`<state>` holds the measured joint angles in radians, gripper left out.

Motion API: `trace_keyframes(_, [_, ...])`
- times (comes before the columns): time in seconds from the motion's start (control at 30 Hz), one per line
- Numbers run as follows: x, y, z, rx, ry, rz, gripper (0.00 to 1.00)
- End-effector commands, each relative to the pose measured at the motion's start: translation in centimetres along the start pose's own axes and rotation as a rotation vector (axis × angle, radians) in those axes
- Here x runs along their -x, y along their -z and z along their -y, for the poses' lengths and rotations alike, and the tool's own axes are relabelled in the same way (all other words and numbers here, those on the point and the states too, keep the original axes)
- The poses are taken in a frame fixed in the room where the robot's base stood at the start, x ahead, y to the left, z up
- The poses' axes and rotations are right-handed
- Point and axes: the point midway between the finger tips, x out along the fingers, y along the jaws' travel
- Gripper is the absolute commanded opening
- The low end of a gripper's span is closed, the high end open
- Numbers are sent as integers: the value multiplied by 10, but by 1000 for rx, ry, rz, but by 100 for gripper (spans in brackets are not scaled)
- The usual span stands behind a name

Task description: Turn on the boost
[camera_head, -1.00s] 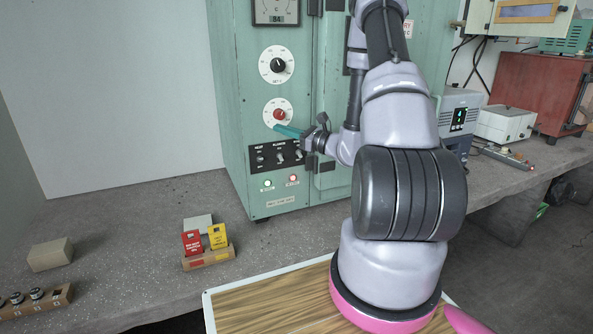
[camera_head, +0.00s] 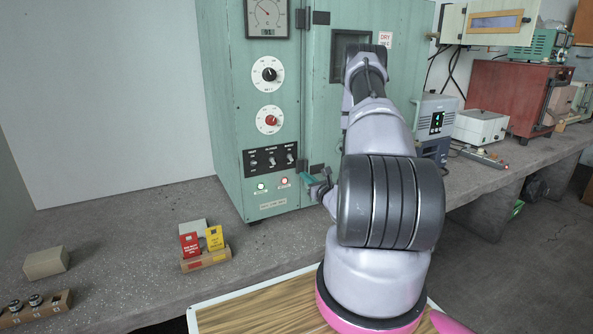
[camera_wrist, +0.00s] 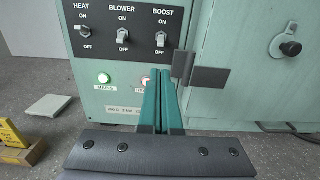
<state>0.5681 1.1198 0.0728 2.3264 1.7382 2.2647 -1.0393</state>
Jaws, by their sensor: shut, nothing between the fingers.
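The boost switch (camera_wrist: 161,39) is the rightmost of three toggles on the black panel (camera_head: 270,159) of the green oven cabinet (camera_head: 228,100). ON is printed above it and OFF below; I cannot tell surely which way its lever points. My gripper (camera_wrist: 163,78) is shut and empty, its teal fingers upright in the wrist view with tips just below the boost switch, apparently apart from it. In the head view my gripper (camera_head: 305,177) is low beside the panel's right end. The heat switch (camera_wrist: 84,31) and blower switch (camera_wrist: 122,36) sit to the left.
A green mains lamp (camera_wrist: 104,79) is lit; a reddish lamp (camera_wrist: 146,80) is partly behind my fingers. A dark hinge or latch (camera_wrist: 200,74) juts out right of the fingers. Red and yellow cards (camera_head: 190,245) stand in a holder on the bench. Two round dials (camera_head: 268,75) are above the panel.

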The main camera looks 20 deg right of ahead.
Motion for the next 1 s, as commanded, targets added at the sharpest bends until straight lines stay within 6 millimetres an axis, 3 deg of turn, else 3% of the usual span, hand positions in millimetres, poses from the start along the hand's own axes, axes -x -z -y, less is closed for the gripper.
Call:
trace_keyframes(0.53, [-85,-1,-1,2,-3,3,0])
trace_keyframes(0.7, [-96,-1,-1,0,-2,2,0])
trace_keyframes(1.0, [-98,-1,-1,-1,-2,1,0])
